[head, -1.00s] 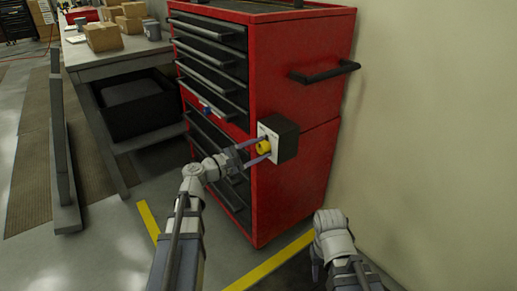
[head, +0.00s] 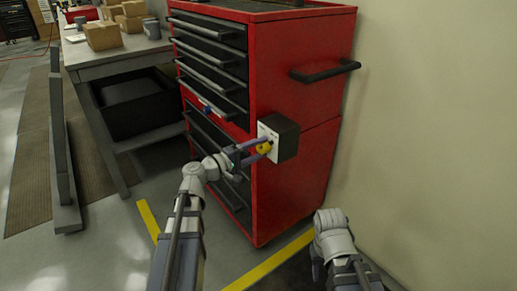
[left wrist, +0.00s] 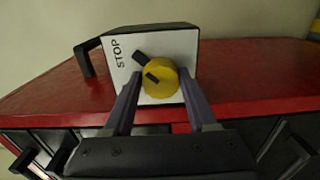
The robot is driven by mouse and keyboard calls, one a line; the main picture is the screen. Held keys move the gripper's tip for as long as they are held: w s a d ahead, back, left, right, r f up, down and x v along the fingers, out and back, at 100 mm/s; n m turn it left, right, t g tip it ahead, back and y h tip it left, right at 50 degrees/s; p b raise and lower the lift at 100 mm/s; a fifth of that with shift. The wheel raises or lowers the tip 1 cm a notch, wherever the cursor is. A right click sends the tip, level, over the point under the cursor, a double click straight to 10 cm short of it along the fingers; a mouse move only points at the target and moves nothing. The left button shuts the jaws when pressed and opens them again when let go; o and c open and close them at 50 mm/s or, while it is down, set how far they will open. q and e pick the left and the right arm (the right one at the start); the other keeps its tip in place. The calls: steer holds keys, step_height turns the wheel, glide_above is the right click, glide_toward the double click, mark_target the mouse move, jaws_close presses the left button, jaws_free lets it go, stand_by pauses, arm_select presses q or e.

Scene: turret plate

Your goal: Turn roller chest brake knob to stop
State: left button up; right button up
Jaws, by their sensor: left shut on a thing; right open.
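The yellow brake knob (head: 264,147) sits on the white face of a black box (head: 285,138) on the side of the red roller chest (head: 290,190). My left gripper (head: 258,149) is shut on the knob, one finger on each side. In the left wrist view the knob (left wrist: 162,82) has a dark bar pointing toward the upper left. Another dark mark lies just above the bar. The word STOP (left wrist: 117,54) runs up the plate's left side. My right gripper (head: 316,270) is open and empty at the lower right, its fingers barely visible.
A black side handle (head: 325,72) sticks out of the chest above the box. Drawer handles line its front. A bench with cardboard boxes (head: 103,35) stands at the left. A beige wall (head: 430,130) is at the right. Yellow tape (head: 270,262) marks the floor.

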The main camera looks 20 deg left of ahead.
arm_select(q)
steer(key=shift+w+a+r, duration=0.2)
steer(key=shift+a+r, duration=0.05)
stand_by(0.3)
steer(key=o, duration=1.4)
steer(key=shift+s+d, duration=0.1)
steer(key=shift+s, duration=0.05)
steer(key=shift+c, duration=0.2)
steer(key=v, duration=0.8)
steer(key=shift+r, duration=0.15)
